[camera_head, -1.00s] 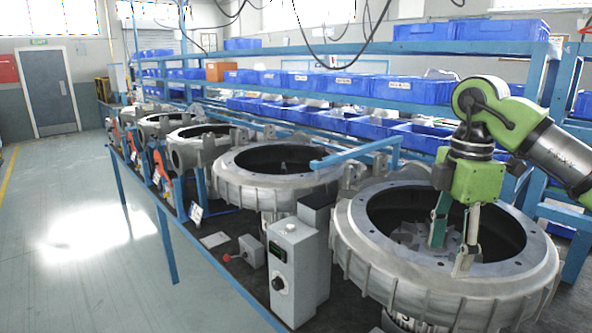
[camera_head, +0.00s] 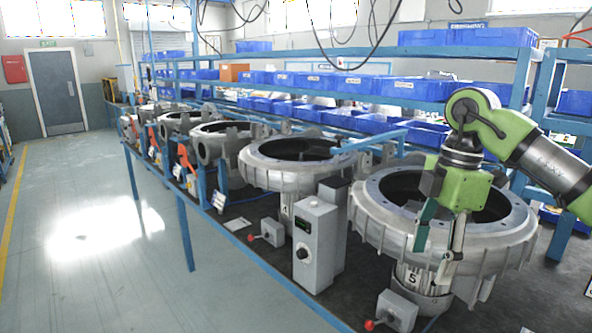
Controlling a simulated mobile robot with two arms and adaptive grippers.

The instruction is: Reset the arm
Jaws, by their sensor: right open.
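My right gripper (camera_head: 432,262) hangs from the green and black arm (camera_head: 500,130) that comes in from the right. Its two fingers point down, apart, with nothing between them. In the picture it overlaps the near side of the closest blower housing (camera_head: 375,212), a large grey metal ring on a stand. I cannot tell whether the fingertips touch the housing's outer wall. My left gripper is not in view.
More ring housings, such as the second one (camera_head: 262,178), stand in a row on the bench. A grey control box (camera_head: 315,245) stands between the two nearest. Blue bins (camera_head: 365,122) fill the shelves behind. The floor (camera_head: 90,260) at left is clear.

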